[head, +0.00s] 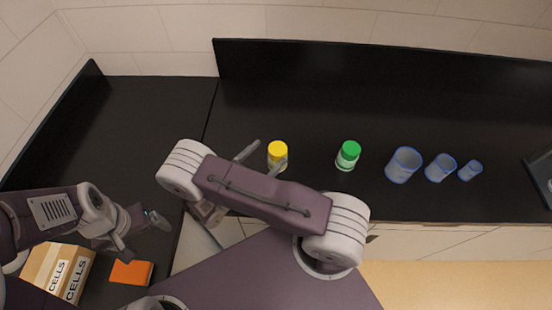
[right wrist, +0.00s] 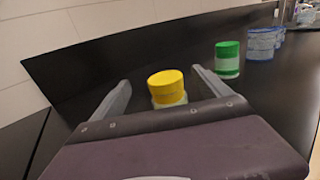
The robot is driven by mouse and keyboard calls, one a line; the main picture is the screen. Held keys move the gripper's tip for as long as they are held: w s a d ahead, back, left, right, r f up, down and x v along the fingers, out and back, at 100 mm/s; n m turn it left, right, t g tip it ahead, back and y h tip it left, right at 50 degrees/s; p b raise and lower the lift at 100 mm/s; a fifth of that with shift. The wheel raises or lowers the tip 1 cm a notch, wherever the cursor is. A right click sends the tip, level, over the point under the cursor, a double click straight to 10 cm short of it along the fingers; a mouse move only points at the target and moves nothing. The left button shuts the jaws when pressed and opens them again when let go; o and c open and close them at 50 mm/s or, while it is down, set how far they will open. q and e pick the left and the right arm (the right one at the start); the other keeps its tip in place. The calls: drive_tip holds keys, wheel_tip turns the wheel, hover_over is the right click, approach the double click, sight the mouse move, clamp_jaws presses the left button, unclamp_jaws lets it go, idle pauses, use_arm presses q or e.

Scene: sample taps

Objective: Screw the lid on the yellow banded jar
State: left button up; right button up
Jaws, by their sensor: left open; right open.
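A jar with a yellow top (head: 278,153) stands upright on the black counter; its lower part is pale. In the right wrist view the yellow top (right wrist: 166,86) shows between my two fingers, ahead of the palm, with gaps on both sides. My right gripper (head: 262,158) is open at the jar, and my arm hides part of it. Whether the lid is fully seated cannot be told. My left gripper (head: 148,220) is open over the left counter, far from the jar. A similar green-topped jar (head: 348,155) stands to the right and also shows in the right wrist view (right wrist: 228,60).
Several blue-rimmed cups (head: 404,165) stand right of the green jar. A cardboard box marked CELLS (head: 45,266) and an orange block (head: 131,272) lie at lower left. A raised black backsplash (head: 400,75) runs behind the counter. Counter between the jars is clear.

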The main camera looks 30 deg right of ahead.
sight(272, 164)
drive_tip(key=f, duration=0.5)
drive_tip(key=shift+s+d+f, duration=0.2)
drive_tip(key=shift+s+f, duration=0.05)
drive_tip(key=shift+s, duration=0.15)
drive_tip(key=shift+w+d+f+p, duration=0.1)
drive_tip(key=shift+w+d+p, duration=0.05)
drive_tip(key=shift+d+p, duration=0.15)
drive_tip(key=shift+w+d+f, duration=0.15)
drive_tip(key=shift+w+d, duration=0.25)
use_arm(q)
drive_tip(key=shift+s+d+r, duration=0.15)
drive_tip(key=shift+s+r, duration=0.1)
drive_tip(key=shift+r, duration=0.2)
use_arm(e)
drive_tip(key=shift+s, duration=0.1)
drive_tip(key=shift+d+p, duration=0.3)
drive_tip(key=shift+d, duration=0.05)
drive_tip(key=p+x, duration=0.1)
drive_tip(key=x, duration=0.4)
drive_tip(key=shift+d+p, duration=0.15)
drive_tip(key=shift+p, duration=0.15)
use_arm(q)
wheel_tip(272, 164, up, 2)
drive_tip(key=shift+r, duration=0.1)
